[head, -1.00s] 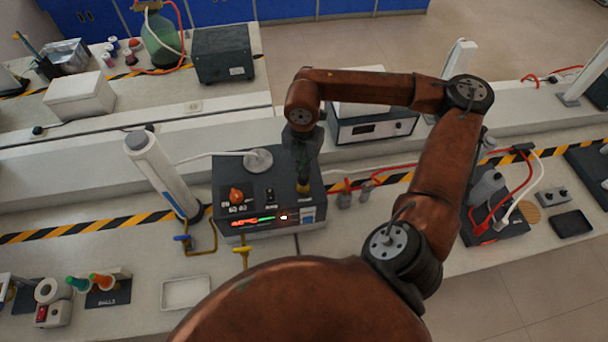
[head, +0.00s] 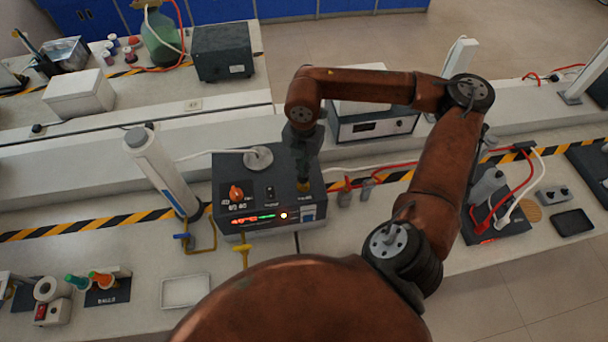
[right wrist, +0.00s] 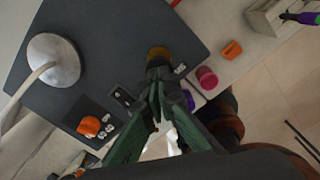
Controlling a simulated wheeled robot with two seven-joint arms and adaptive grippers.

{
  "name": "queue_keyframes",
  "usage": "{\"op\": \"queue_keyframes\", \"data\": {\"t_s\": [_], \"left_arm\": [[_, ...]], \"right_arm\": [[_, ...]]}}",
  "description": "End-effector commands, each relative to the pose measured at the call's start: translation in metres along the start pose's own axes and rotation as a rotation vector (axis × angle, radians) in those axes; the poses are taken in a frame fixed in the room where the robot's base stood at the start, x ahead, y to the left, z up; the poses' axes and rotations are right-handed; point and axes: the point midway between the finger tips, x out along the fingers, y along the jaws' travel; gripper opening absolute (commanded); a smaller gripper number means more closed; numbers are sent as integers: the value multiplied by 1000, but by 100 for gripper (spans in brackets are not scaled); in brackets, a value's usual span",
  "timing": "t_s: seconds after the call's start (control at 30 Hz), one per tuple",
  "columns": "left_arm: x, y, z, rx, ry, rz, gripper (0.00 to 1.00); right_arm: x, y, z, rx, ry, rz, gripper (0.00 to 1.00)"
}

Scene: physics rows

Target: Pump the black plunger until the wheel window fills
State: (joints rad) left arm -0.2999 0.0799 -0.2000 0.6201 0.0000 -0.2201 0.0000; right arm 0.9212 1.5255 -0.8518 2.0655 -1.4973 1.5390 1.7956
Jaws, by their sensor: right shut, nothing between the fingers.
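The black box (head: 235,190) stands on the bench with an orange knob (head: 236,193) and a lit front panel (head: 250,219). A round light (head: 284,215) on that panel glows bright. I cannot tell which part is the wheel window. My right gripper (head: 303,178) is shut and points down over the box's right side. In the right wrist view its fingers (right wrist: 157,84) meet at a small dark stub, apparently the plunger (right wrist: 158,64), with an amber collar (right wrist: 159,52). The fingers hide much of it, so contact is unclear. My left gripper is out of view.
A white cylinder (head: 160,170) leans at the box's left, beside yellow pipes. A metal disc with a cable (head: 258,158) sits on the box top. A grey instrument (head: 372,124) stands behind. A white tray (head: 186,291) lies in front at left.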

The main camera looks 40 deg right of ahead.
Motion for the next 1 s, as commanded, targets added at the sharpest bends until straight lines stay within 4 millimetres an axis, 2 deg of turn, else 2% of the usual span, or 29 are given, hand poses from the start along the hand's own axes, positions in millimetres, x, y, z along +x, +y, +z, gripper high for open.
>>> {"op": "queue_keyframes", "data": {"t_s": [0.8,1.0], "left_arm": [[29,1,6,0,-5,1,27],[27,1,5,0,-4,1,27]], "right_arm": [[34,0,0,0,1,-1,0],[31,0,0,0,1,-1,0]]}}
